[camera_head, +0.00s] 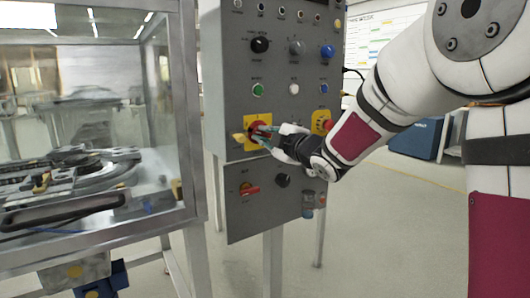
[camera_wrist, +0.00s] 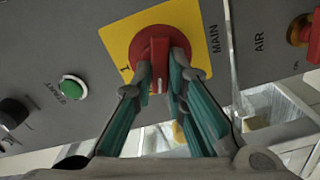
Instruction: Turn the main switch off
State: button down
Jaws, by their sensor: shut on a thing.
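In the head view the yellow plate (camera_head: 251,119) is on the grey panel, with the knob partly hidden by my fingers. My gripper (camera_wrist: 160,78) has its two teal-padded fingers closed on either side of the knob's bar. In the head view my gripper (camera_head: 267,133) reaches the switch from the right.
A green START button (camera_wrist: 73,88) lies left of the switch in the wrist view. Another red-and-yellow control (camera_head: 322,121) is on the panel to the right. A lower box carries a red handle (camera_head: 249,190). A glass-sided enclosure (camera_head: 95,100) stands at the left.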

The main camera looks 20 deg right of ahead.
jog(key=shift+f+n+b, duration=0.15)
jog(key=shift+n+b, duration=0.8)
jog(key=shift+b, duration=0.25)
jog(key=shift+f+n+b, duration=0.1)
jog(key=shift+n+b, duration=0.85)
jog(key=shift+b, duration=0.25)
jog(key=c, duration=1.6)
grip_release()
jog(key=shift+r, duration=0.1)
jog(key=shift+s, duration=0.1)
jog(key=v, duration=1.2)
